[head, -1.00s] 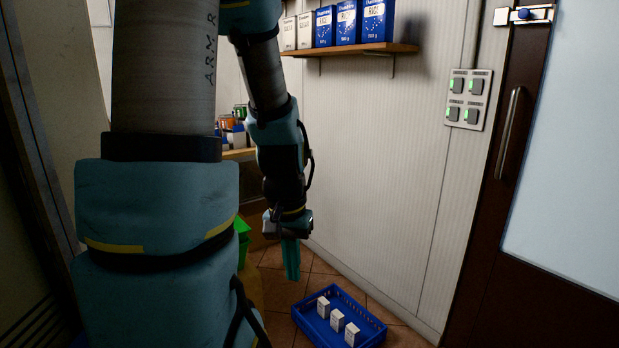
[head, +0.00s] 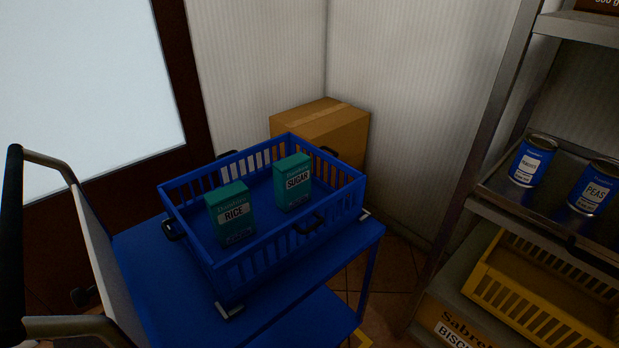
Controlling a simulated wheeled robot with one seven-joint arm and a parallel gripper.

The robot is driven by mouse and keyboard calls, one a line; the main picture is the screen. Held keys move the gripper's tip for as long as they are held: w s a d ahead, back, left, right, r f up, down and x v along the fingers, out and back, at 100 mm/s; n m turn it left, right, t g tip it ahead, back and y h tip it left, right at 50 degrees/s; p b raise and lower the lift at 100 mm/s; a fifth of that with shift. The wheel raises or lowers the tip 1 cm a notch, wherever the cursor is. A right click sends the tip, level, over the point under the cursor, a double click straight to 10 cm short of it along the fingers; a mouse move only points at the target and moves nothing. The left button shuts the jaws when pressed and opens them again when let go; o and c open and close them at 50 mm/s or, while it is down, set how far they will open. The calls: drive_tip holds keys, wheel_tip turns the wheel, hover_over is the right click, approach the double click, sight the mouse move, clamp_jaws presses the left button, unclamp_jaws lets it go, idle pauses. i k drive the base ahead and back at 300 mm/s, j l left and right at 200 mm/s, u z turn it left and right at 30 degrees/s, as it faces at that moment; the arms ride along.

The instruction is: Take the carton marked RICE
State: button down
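The green carton marked RICE (head: 233,214) stands upright in a blue slatted crate (head: 232,279), on the left side of it. A second green carton, marked SUGAR (head: 292,182), stands to its right in the same crate, with a gap between them. The crate sits on the top deck of a blue cart (head: 153,271). The crate's near wall is beside the foot of the RICE carton. My gripper is not in this view.
The cart's handle (head: 48,160) rises at the left. A cardboard box (head: 322,134) stands behind the crate in the corner. At the right, a metal shelf unit (head: 525,215) holds blue cans, one marked PEAS (head: 593,188), and a yellow crate (head: 545,296). A door (head: 85,75) is at the upper left.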

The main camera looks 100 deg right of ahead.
sight(230, 209)
drive_tip(key=k+l+z, duration=0.1)
drive_tip(key=k+z, duration=0.25)
drive_tip(key=k, duration=0.15)
drive_tip(key=k+l+z, duration=0.2)
drive_tip(key=k+z, duration=0.15)
drive_tip(key=z, duration=0.5)
drive_tip(key=i+j+z, duration=0.1)
drive_tip(key=z, duration=0.85)
drive_tip(key=j+z, duration=0.15)
drive_tip(key=z, duration=0.35)
drive_tip(key=i, duration=0.05)
